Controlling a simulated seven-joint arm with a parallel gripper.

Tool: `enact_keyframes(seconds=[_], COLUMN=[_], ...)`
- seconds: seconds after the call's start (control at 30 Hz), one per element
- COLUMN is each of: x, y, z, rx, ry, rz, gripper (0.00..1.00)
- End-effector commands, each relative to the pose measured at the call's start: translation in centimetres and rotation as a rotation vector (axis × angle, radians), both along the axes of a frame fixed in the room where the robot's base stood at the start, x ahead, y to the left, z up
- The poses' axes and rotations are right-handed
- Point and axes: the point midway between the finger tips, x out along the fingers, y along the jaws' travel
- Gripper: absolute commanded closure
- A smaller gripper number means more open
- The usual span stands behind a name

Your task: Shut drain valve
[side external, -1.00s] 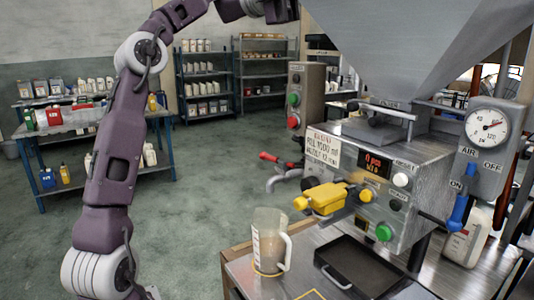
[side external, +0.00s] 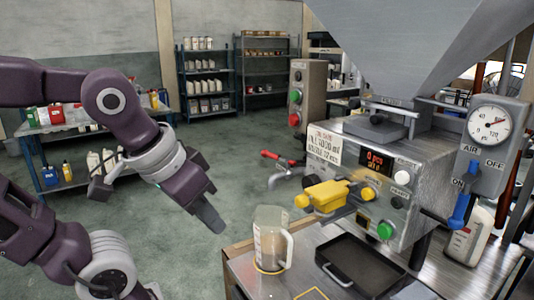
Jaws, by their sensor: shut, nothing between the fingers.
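A valve with a red lever (side external: 277,157) sits on a bent grey pipe (side external: 284,177) at the left side of the filling machine (side external: 375,165). The lever lies roughly level, across the picture; whether the valve is open or shut cannot be told. I take it to be the drain valve, though no label on it is readable. My gripper (side external: 217,227) points down and to the right, left of the machine. It is shut and empty. It is apart from the valve, to its lower left in the picture.
A clear jug (side external: 270,238) stands below the yellow nozzle block (side external: 328,195), left of a black drip tray (side external: 372,262) on the bench. A blue air lever (side external: 461,208) hangs under the gauge (side external: 489,126). Open floor lies left of the machine.

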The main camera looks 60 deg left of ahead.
Motion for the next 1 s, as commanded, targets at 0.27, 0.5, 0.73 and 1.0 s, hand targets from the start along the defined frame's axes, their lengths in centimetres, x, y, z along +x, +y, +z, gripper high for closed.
enact_keyframes(seconds=[0.27, 0.5, 0.73, 1.0], x=[7.7, 15.5, 17.6, 19.6], y=[6.4, 13.9, 16.6, 19.3], z=[2.8, 4.3, 3.8, -0.4], rx=[-0.044, -0.188, -0.252, -0.251], ry=[-0.103, -0.334, -0.416, -0.412], rz=[0.632, 1.211, 1.363, 1.361], gripper=[1.00, 1.00, 1.00, 1.00])
